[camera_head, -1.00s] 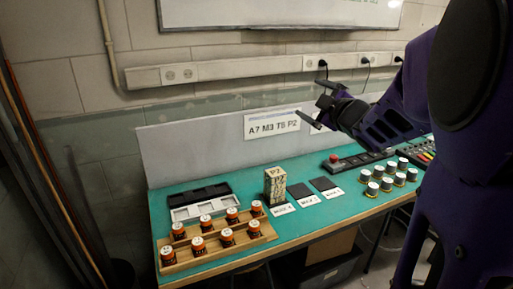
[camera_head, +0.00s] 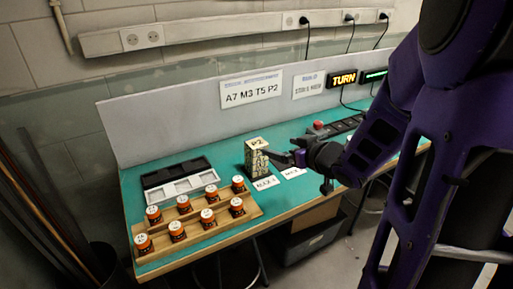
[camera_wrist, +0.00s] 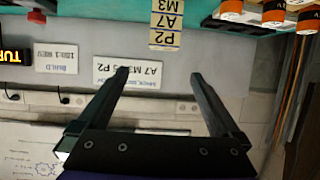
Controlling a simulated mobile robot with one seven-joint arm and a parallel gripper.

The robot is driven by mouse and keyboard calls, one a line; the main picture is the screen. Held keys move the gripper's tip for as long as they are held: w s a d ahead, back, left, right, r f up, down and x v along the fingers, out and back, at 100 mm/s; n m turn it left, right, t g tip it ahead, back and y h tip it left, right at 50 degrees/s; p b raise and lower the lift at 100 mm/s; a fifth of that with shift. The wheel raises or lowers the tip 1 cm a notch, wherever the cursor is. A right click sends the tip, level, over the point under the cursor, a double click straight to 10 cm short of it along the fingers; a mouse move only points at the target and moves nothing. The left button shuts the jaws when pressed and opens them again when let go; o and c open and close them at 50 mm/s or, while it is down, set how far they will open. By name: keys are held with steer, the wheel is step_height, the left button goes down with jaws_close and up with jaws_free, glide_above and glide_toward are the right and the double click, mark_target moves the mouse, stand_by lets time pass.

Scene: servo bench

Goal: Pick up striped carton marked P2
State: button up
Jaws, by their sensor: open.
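The carton (camera_head: 256,159) stands upright on the green bench, pale yellow with dark marks. In the wrist view, which is upside down, the carton (camera_wrist: 167,28) is at the top centre, with labels M3, A7 and P2 on its stacked bands. My gripper (camera_head: 282,157) is low over the bench just right of the carton, its fingers pointing left. In the head view I cannot tell whether a finger touches the carton. In the wrist view my gripper (camera_wrist: 163,76) is open, with nothing between its fingers; the carton lies beyond the fingertips.
A wooden rack (camera_head: 245,213) of several orange-banded cylinders stands at front left. Black and grey trays (camera_head: 186,183) lie behind it. White label cards (camera_head: 265,183) lie before the carton. A grey back panel with a sign (camera_head: 251,90) reading A7 M3 T5 P2 rises behind.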

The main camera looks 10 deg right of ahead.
mark_target(258, 143)
steer(key=b+x, duration=0.1)
steer(key=x, duration=0.3)
steer(key=b+x, duration=0.1)
steer(key=x, duration=0.3)
steer(key=f+b+x, duration=0.1)
steer(key=x, duration=0.3)
steer(key=shift+s+a+f, duration=0.15)
steer(key=shift+s+a, duration=0.1)
steer(key=shift+a, duration=0.05)
steer(key=shift+w+a+f, duration=0.1)
steer(key=shift+w+a, duration=0.05)
steer(key=shift+w, duration=0.3)
steer(key=c, duration=1.4)
